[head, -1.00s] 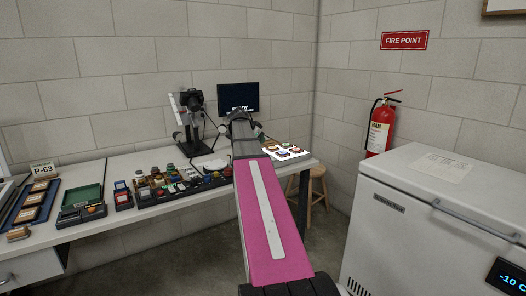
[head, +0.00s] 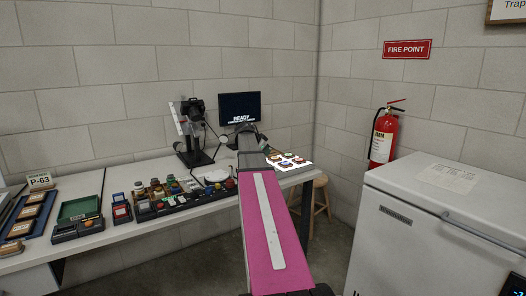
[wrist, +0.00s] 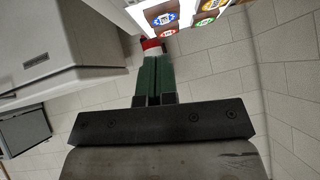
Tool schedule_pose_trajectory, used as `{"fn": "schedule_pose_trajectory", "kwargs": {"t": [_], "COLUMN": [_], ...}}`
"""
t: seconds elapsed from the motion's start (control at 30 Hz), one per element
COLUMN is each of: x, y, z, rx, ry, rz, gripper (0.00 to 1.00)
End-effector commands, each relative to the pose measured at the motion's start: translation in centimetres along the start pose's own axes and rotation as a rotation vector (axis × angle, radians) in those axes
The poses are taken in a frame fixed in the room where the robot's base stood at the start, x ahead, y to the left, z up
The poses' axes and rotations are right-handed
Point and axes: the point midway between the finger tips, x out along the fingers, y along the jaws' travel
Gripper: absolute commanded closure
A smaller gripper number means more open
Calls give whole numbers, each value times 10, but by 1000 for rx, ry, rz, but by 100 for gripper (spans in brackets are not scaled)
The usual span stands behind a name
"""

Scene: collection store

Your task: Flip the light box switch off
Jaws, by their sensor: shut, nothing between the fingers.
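The light box (head: 303,165) glows white at the right end of the bench, with several small coloured pieces on it. Part of it, lit and with coloured round labels on dark squares, shows at the top of the wrist view (wrist: 154,12). I cannot make out its switch in either view. My gripper (wrist: 152,58) has green fingers, shut together and empty, pointing towards the light box side of the wrist view. My arm hides the gripper in the head view. A red and white thing (wrist: 151,46) shows just past the fingertips; I cannot tell what it is.
A monitor (head: 240,107) and a camera stand (head: 192,135) are at the back of the bench. A dark tray (head: 147,214) of small items lies left of my arm. A stool (head: 320,192), a fire extinguisher (head: 384,140) and a white chest freezer (head: 420,215) are to the right.

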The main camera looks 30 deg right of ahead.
Motion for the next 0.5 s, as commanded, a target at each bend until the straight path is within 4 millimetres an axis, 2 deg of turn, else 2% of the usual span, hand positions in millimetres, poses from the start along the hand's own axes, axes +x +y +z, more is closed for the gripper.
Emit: {"fn": "schedule_pose_trajectory", "kwargs": {"t": [0.03,0.3,0.5], "x": [12,61,76], "y": [-1,-1,0], "z": [-1,0,20], "rx": [1,0,-2], "ry": [0,0,0], "rz": [1,1,0], "gripper": [100,100,100]}}
